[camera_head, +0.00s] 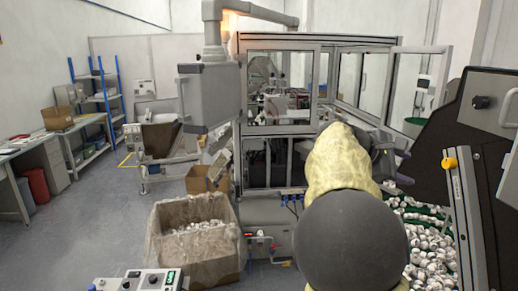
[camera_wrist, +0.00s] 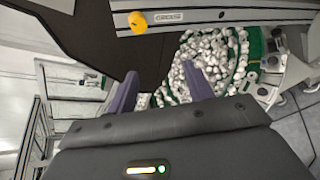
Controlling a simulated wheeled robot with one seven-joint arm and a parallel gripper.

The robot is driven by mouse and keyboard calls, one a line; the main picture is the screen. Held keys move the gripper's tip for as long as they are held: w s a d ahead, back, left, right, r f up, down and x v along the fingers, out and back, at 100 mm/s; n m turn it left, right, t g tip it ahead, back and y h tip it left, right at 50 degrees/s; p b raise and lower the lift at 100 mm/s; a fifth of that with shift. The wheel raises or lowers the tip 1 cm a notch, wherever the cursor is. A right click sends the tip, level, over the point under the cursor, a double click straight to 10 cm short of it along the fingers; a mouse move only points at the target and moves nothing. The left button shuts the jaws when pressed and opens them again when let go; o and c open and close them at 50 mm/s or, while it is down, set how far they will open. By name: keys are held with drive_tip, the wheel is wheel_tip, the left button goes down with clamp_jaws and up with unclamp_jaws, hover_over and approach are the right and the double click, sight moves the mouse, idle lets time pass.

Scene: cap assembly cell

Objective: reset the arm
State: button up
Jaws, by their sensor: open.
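My gripper (camera_head: 404,167) is at the right of the middle in the head view, partly hidden behind my arm with its yellowish cover. In the wrist view my gripper (camera_wrist: 158,70) shows two purple fingers standing well apart, with nothing held between them. Past the fingers lies a green-rimmed round feeder full of white and silver caps (camera_wrist: 215,52). The caps also show in the head view (camera_head: 425,235), to the right of my arm. The fingers appear apart from the caps.
A dark machine panel with a yellow knob (camera_head: 449,163) stands close on the right. A glazed machine enclosure (camera_head: 283,125) is behind my arm. A lined cardboard box (camera_head: 195,268) of caps stands at front left. Open grey floor (camera_head: 105,215) lies further left.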

drive_tip(key=s+a+f+m+y, duration=0.1)
drive_tip(key=s+a+f+y, duration=0.15)
drive_tip(key=f, duration=0.45)
drive_tip(key=s+a+f+m+y, duration=0.1)
drive_tip(key=a+f+y, duration=0.15)
drive_tip(key=f, duration=0.45)
drive_tip(key=s+a+f+m+y, duration=0.2)
drive_tip(key=f+y, duration=0.1)
drive_tip(key=f, duration=0.4)
drive_tip(key=s+a+f+m+y, duration=0.2)
drive_tip(key=s+a+f+m, duration=0.1)
drive_tip(key=s+a+f, duration=0.2)
drive_tip(key=s+a+f+m+y, duration=0.3)
drive_tip(key=s+a+f, duration=0.3)
drive_tip(key=s, duration=0.4)
drive_tip(key=shift+s+a+f+m, duration=0.15)
drive_tip(key=shift+s+a+m, duration=0.05)
drive_tip(key=shift+a+m, duration=0.4)
